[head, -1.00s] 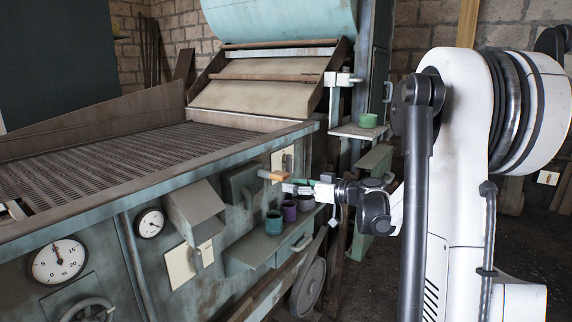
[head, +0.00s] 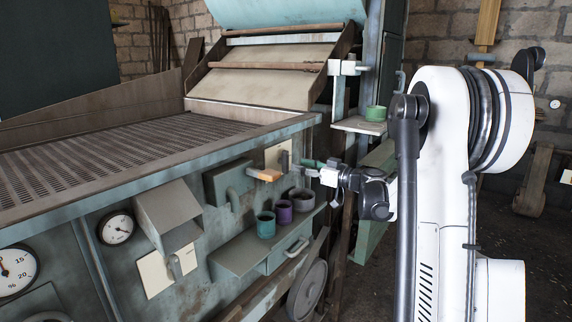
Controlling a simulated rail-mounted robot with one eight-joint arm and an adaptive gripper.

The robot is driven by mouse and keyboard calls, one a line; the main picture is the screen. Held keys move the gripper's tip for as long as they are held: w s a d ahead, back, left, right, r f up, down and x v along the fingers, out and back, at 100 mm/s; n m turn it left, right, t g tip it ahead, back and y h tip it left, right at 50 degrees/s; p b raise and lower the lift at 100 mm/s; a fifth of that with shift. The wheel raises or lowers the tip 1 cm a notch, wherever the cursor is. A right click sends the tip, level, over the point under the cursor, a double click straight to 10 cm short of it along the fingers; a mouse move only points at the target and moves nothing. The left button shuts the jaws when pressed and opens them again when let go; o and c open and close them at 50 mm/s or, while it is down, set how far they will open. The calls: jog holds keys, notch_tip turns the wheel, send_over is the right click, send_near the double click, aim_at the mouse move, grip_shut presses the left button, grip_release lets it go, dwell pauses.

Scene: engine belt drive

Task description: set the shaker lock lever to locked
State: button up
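A cream plate (head: 273,157) with a dark upright lever (head: 285,159) is on the machine's side, near its right end. A second cream plate (head: 153,274) with a grey lever (head: 175,267) is lower left, below a sloped hood. The pictures show no label telling which is the shaker lock lever. My gripper (head: 313,172) points left, just right of the upper plate and below its lever. An orange-brown handle-like piece (head: 265,174) shows left of my gripper; I cannot tell whether they touch. The fingers are too small to read.
A shelf (head: 240,259) below carries a teal cup (head: 265,224), a purple cup (head: 283,211) and a grey cup (head: 301,201). A green cup (head: 376,113) stands on a side shelf. A grey box with a handle (head: 228,185) juts out left of my gripper.

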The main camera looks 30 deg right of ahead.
aim_at(288, 162)
jog(key=b+x, duration=0.1)
jog(key=x, duration=0.6)
jog(key=shift+d, duration=0.1)
grip_shut()
